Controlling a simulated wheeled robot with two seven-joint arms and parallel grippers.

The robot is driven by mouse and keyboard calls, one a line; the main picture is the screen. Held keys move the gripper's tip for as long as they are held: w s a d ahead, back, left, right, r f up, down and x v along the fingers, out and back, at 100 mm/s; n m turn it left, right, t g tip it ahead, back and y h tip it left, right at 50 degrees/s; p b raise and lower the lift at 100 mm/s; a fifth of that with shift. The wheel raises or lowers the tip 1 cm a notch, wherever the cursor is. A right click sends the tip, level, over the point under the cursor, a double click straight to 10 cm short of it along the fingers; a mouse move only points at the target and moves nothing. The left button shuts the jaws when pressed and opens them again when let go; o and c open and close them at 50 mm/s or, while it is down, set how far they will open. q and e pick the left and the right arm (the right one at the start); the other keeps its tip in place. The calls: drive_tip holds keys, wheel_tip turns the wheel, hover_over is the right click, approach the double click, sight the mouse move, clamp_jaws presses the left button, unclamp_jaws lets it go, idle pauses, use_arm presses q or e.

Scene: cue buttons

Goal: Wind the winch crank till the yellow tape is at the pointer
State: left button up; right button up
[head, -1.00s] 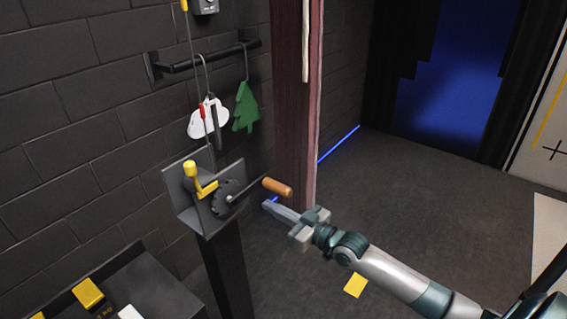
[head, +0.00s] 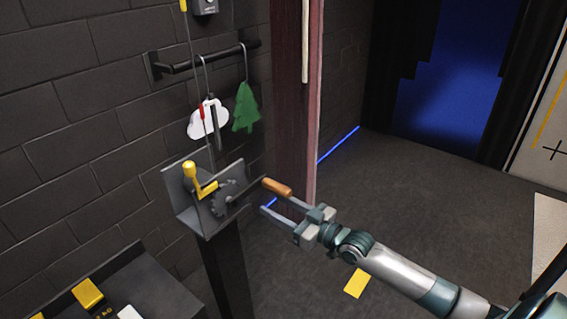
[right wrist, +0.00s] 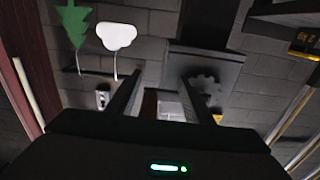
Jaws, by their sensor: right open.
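The winch (head: 212,205) is a grey bracket with a dark gear on a black post. Its crank has an orange wooden handle (head: 277,187). A yellow lever (head: 190,172) is at the bracket's left. A thin line rises from the winch, with a red mark (head: 202,112) partway and a yellow band (head: 184,5) at the top edge; I cannot tell which part is the pointer. My right gripper (head: 275,204) is open just below and right of the handle, one finger close to it. In the right wrist view the gear (right wrist: 205,84) lies beyond the fingers. My left gripper is out of view.
A wall rail (head: 200,62) holds a white cloud (head: 208,119) and a green tree (head: 245,107). A dark red post (head: 297,120) stands behind the handle. A dark bench with yellow blocks (head: 88,293) is at lower left. The floor to the right is mostly clear.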

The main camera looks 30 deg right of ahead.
use_arm(q)
drive_tip(key=p, duration=0.3)
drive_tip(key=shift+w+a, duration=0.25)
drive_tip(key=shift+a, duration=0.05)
use_arm(e)
drive_tip(key=s+d+f, duration=0.2)
drive_tip(key=s, duration=0.6)
drive_tip(key=shift+s, duration=0.35)
use_arm(q)
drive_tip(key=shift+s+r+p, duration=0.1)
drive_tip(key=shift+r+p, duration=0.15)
drive_tip(key=shift+p, duration=0.05)
use_arm(e)
drive_tip(key=shift+a+r, duration=0.1)
drive_tip(key=shift+r, duration=0.2)
